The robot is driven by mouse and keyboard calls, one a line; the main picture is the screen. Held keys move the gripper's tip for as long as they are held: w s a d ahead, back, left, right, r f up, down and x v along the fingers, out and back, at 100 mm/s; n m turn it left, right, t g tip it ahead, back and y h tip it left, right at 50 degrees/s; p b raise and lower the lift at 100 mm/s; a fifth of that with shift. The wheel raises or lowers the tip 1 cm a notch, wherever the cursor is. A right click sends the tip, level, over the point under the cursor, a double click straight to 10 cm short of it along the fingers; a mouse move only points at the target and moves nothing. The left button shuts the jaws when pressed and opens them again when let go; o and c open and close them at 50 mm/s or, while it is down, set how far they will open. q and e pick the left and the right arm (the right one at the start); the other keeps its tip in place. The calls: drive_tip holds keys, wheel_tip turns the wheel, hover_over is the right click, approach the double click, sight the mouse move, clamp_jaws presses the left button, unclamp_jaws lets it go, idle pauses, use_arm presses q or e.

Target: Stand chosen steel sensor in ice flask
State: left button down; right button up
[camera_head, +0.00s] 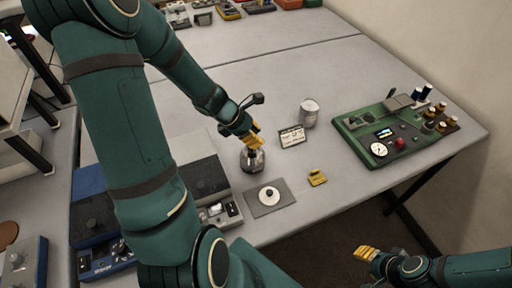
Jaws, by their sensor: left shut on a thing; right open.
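A small round vessel with a dark, shiny body (253,164) stands on the table left of centre. It may be the ice flask, but its contents are hidden. My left gripper (254,137), with yellow fingertips, points down at the top of this vessel. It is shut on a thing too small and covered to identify. A grey metal cylinder (309,110) stands upright to the right, behind a small white label card (292,137). I cannot tell which thing is the chosen sensor. My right gripper (366,254) is open, low at the right, off the table's front edge.
A white disc with a dark knob (269,195) lies on a grey mat (254,209). A small yellow block (317,177) is beside it. A green instrument panel (353,136) fills the right side. Grey and blue devices (203,179) stand left.

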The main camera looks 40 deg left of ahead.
use_arm(q)
wheel_tip(320, 180, down, 3)
drive_tip(key=shift+d+f+b, duration=0.1)
drive_tip(key=shift+b, duration=0.6)
drive_tip(key=shift+w+f, duration=0.1)
drive_tip(key=shift+f, duration=0.35)
drive_tip(key=shift+f, duration=0.1)
drive_tip(key=c, duration=0.7)
unclamp_jaws()
drive_tip(key=shift+c, duration=0.2)
